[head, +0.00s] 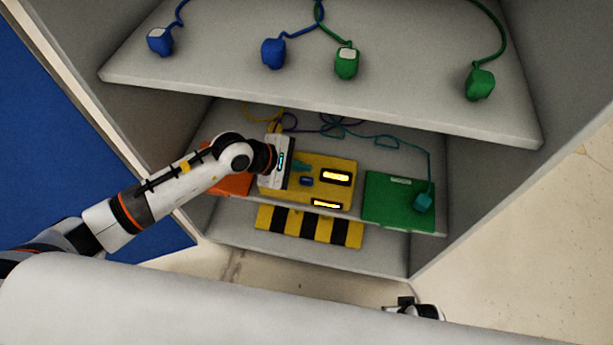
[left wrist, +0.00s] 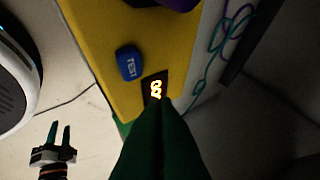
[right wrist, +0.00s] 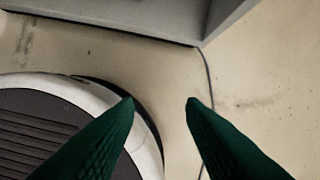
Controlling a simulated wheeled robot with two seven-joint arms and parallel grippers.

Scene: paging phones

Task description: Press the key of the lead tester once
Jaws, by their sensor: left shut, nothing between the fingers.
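The lead tester is a yellow box (head: 337,169) on the middle shelf, with two lit displays. Its blue key (head: 306,181) sits on the face; in the left wrist view the key (left wrist: 129,63) reads "TEST". My left gripper (head: 307,167) is shut and empty in front of the box, its fingertips close beside the key. In the left wrist view its dark green fingers (left wrist: 170,103) end near a lit display (left wrist: 155,89), with the key up and left of them. Whether the tips touch the box I cannot tell. My right gripper (right wrist: 160,101) is open and empty, low over the floor.
An orange panel (head: 232,184) lies left of the tester, partly behind my arm. A green panel (head: 385,200) with a teal plug (head: 423,202) is on the right. Blue plugs (head: 273,53) and green plugs (head: 347,64) rest on the upper shelf (head: 215,65) above. Striped boards (head: 310,226) sit below.

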